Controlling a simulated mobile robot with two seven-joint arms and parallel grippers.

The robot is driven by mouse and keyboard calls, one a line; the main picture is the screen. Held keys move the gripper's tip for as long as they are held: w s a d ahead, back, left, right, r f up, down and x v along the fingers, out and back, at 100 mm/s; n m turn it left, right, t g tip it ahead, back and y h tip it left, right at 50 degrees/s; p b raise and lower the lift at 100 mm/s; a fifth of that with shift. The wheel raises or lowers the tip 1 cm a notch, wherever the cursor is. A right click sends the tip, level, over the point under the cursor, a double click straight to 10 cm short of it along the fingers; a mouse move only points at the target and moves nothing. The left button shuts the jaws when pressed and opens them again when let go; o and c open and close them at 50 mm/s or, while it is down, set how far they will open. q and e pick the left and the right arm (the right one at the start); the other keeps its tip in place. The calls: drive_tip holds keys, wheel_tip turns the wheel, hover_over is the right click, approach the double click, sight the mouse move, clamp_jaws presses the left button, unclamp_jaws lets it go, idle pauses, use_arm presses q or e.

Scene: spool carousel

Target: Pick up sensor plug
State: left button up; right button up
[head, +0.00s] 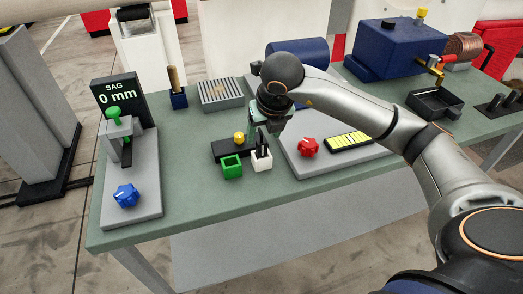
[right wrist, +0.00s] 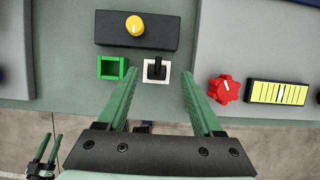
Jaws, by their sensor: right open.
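The sensor plug, which I take to be the black piece (head: 263,146), stands upright in a white square socket (head: 261,163) on the green table. In the right wrist view the plug (right wrist: 155,68) shows between my two green fingers. My right gripper (head: 268,128) is open and empty above the socket; its fingertips also show in the right wrist view (right wrist: 159,76), one on each side of the plug. My left gripper (right wrist: 47,148) shows small at the lower left of the right wrist view, its fingers apart and nothing between them.
A green square socket (head: 232,166) is left of the white one. A black box with a yellow knob (head: 239,137) stands behind. A grey plate with a red knob (head: 308,147) and yellow gauge (head: 349,141) is at right. The front table strip is clear.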

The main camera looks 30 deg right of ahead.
sight(262, 142)
drive_tip(key=x, duration=0.4)
drive_tip(key=shift+s+a+f+p, duration=0.15)
drive_tip(key=shift+a+f+p, duration=0.1)
drive_tip(key=shift+f+p, duration=0.15)
clamp_jaws()
drive_tip(key=shift+r, duration=0.1)
